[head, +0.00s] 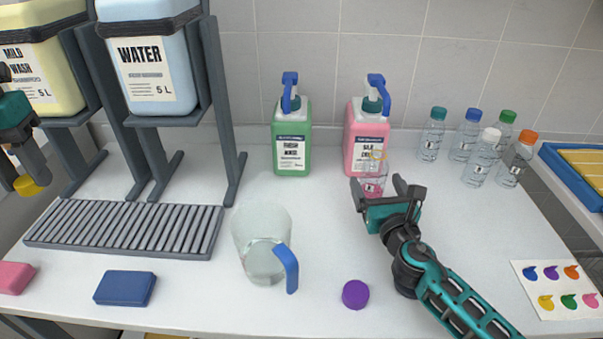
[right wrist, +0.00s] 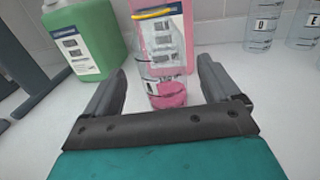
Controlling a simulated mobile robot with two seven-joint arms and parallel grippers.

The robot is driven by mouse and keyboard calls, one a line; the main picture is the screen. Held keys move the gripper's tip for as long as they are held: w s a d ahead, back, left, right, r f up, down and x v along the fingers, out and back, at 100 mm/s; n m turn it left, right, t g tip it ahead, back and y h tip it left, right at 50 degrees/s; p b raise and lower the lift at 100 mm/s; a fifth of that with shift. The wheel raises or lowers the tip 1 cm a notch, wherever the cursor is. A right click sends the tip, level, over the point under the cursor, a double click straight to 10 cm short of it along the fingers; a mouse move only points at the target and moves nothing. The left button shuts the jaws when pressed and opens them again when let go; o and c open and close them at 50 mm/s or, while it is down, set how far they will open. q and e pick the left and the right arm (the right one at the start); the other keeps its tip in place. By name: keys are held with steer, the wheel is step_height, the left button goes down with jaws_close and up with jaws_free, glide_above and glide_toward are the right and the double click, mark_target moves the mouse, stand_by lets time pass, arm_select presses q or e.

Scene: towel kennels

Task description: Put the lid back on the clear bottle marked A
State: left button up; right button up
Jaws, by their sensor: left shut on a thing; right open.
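A clear bottle (head: 374,172) with pink liquid at the bottom and a yellow ring at its open top stands before the pink pump bottle. Its small label is too small to read surely. In the right wrist view the bottle (right wrist: 162,62) is upright between the fingers of my right gripper (head: 379,187), which is open; contact is not clear. My left gripper (head: 24,172), at the far left edge, is shut on a yellow lid (head: 28,187), held well away from the bottle. A purple round lid-like piece (head: 355,294) lies near the front edge.
A clear jug (head: 258,245) with a blue handle stands mid-counter. Green (head: 292,140) and pink (head: 362,135) pump bottles stand behind. Several capped bottles (head: 481,158) stand at right. A grey slatted rack (head: 125,228), blue sponge (head: 125,288) and colour card (head: 560,287) lie around.

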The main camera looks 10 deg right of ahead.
steer(key=shift+w+d+r, duration=0.1)
steer(key=shift+w+d, duration=0.1)
steer(key=shift+w, duration=1.15)
steer(key=shift+w+d, duration=0.15)
steer(key=shift+w, duration=1.15)
steer(key=shift+c, duration=0.4)
steer(key=c, duration=1.1)
steer(key=shift+r, duration=0.15)
